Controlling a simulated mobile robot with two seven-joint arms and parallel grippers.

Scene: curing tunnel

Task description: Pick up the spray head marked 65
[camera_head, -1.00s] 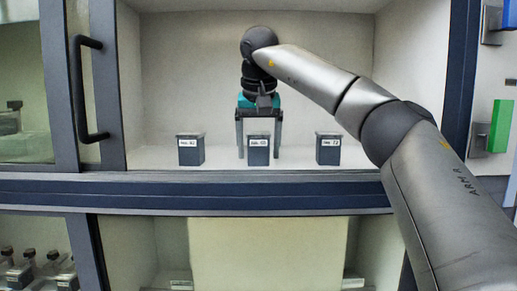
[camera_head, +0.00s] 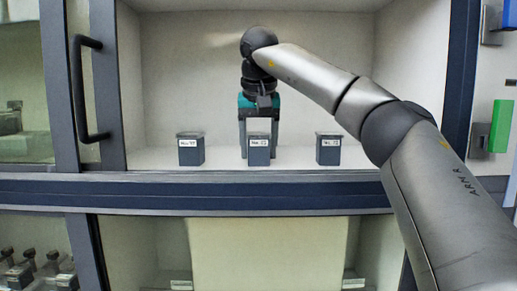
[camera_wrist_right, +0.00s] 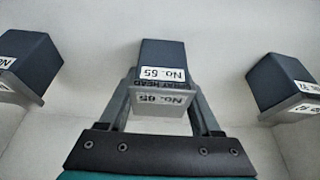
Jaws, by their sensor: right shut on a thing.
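The spray head marked 65 (camera_head: 259,150) is a dark grey block with a white label, the middle one of three on the compartment floor. In the right wrist view its label "No. 65" (camera_wrist_right: 162,73) reads upside down. My right gripper (camera_head: 258,148) reaches down from above and is shut on this block, one finger on each side. In the right wrist view the fingers of my right gripper (camera_wrist_right: 163,100) flank the block. The block appears to stand upright on the floor. My left gripper is in neither view.
Similar dark blocks stand to the left (camera_head: 190,150) and right (camera_head: 328,149), each with clear floor between it and the gripper. A dark frame with a handle (camera_head: 88,90) borders the compartment's left. A front rail (camera_head: 240,194) runs below. A green panel (camera_head: 501,126) is at far right.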

